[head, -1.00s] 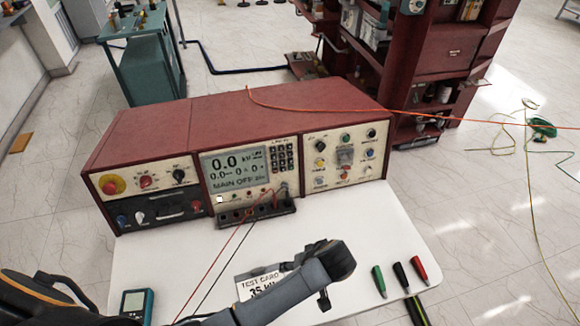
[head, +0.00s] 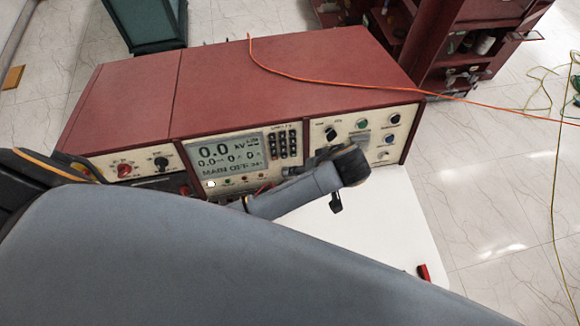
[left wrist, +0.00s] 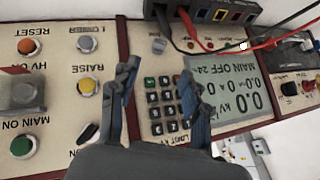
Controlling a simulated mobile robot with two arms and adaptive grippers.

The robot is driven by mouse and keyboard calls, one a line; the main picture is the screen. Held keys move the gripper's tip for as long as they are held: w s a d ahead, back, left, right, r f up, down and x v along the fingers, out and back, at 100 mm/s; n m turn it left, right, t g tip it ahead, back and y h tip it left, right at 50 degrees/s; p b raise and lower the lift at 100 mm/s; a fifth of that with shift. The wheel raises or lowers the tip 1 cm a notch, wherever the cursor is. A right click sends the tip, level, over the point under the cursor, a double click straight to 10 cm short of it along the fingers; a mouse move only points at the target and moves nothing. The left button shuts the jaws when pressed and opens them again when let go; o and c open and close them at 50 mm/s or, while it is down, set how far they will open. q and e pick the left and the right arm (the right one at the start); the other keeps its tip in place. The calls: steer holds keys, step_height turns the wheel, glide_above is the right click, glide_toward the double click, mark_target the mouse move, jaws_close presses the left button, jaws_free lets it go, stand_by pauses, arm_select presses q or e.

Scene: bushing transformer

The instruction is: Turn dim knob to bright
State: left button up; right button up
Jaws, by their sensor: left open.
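In the head view my left arm hides the lower left of the right panel. My right gripper is not in view.
The display (head: 228,158) reads 0.0 kV and MAIN OFF. Yellow RAISE (left wrist: 87,86) and grey (left wrist: 87,44) buttons sit near the knob. Red and black leads leave the terminal block (left wrist: 218,12). An orange cable (head: 330,88) crosses the console top.

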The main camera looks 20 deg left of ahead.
mark_target(286, 173)
arm_select(q)
steer(key=p+x, duration=0.1)
steer(key=x, duration=0.9)
steer(key=shift+w+p, duration=0.15)
steer(key=shift+p, duration=0.15)
steer(key=shift+x, duration=0.75)
jaws_close()
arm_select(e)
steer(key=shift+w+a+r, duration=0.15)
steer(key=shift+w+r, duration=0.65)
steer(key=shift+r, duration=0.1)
